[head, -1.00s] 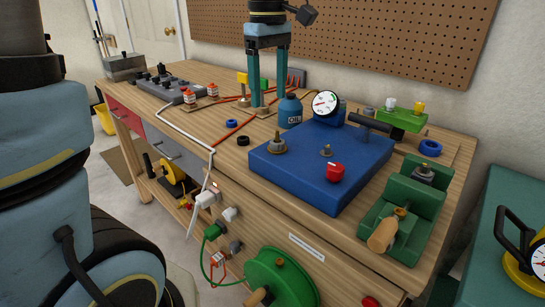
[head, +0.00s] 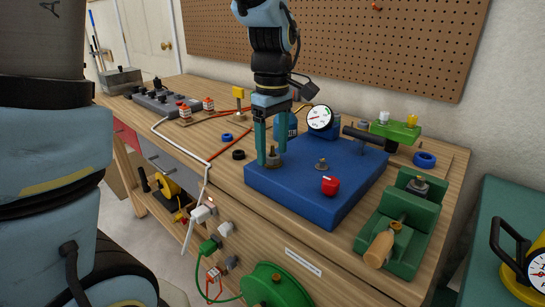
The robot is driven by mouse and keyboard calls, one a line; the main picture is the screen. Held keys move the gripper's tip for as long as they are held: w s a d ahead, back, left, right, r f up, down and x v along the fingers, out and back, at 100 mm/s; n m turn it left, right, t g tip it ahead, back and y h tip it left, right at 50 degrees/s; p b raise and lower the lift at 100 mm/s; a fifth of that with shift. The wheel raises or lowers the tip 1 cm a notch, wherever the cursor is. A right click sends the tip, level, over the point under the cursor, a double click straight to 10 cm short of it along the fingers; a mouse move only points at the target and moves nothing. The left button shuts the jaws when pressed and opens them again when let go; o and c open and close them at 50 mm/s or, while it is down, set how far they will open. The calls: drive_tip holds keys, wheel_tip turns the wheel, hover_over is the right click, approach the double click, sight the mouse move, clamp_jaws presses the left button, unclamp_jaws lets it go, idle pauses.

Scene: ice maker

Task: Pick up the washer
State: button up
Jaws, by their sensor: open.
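My gripper (head: 273,145) is open and points down at the left rear part of the blue block (head: 310,190). Its two teal fingers are low beside a brass-grey stud with a round, washer-like base (head: 275,160) on the block's top. The fingers partly cover this piece; I cannot tell whether they touch it. A black ring (head: 238,154) and a blue ring (head: 227,137) lie on the bench left of the block. Another blue ring (head: 425,160) lies at the right rear. I cannot tell for sure which piece the task calls the washer.
The block also carries a smaller stud (head: 321,164) and a red knob (head: 330,185). A dial gauge (head: 319,118) stands behind it. A green vise (head: 402,219) is to the right. Cables cross the bench at left.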

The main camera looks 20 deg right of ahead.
drive_tip(key=shift+f, duration=0.25)
drive_tip(key=shift+c, duration=0.4)
clamp_jaws()
idle(0.9)
